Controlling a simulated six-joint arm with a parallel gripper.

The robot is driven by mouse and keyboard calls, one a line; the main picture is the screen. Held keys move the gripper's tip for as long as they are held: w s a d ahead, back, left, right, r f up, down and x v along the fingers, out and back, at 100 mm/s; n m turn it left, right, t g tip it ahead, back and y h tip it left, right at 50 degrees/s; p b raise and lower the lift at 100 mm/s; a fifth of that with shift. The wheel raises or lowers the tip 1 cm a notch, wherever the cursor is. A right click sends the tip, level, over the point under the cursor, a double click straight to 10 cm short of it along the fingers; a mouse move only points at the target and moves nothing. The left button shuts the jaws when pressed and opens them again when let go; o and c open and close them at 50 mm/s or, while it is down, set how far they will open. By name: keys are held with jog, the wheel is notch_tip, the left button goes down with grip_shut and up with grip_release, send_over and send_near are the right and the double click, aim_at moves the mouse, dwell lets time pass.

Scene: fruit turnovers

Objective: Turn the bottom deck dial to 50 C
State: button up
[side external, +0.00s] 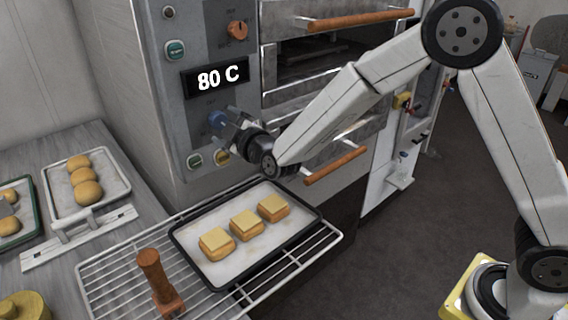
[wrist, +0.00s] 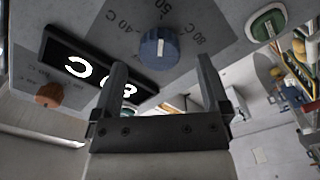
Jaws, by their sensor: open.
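The bottom deck dial is a blue knob (side external: 217,119) on the grey oven panel, below the display (side external: 215,78), which reads 80 C. In the wrist view the blue dial (wrist: 158,48) shows a short white mark, with printed labels including 40 C, 50 and 80 C around it. I cannot tell which label the mark points to. My gripper (wrist: 162,62) is open, with its fingers on either side of the dial in the wrist view and nothing held. In the side view my gripper (side external: 234,124) is close to the dial; contact cannot be told.
An orange dial (side external: 237,30) sits higher on the panel. A green button (side external: 194,160) and a yellow button (side external: 222,157) are below the blue dial. Wooden oven handles (side external: 336,164) stick out at right. A tray (side external: 205,271) of three pastries lies on a wire rack below my gripper.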

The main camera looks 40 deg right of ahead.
jog(key=shift+s, duration=2.45)
jog(key=s+d+f+m+g, duration=0.3)
jog(key=s+d+f+g, duration=0.1)
jog(key=s, duration=0.4)
jog(key=s+d+f+m+g, duration=0.3)
jog(key=s+d+g, duration=0.2)
jog(key=s, duration=0.3)
jog(key=s+d+f+m+g, duration=0.4)
jog(key=s+g, duration=0.2)
jog(key=s, duration=0.3)
jog(key=shift+d+f, duration=0.35)
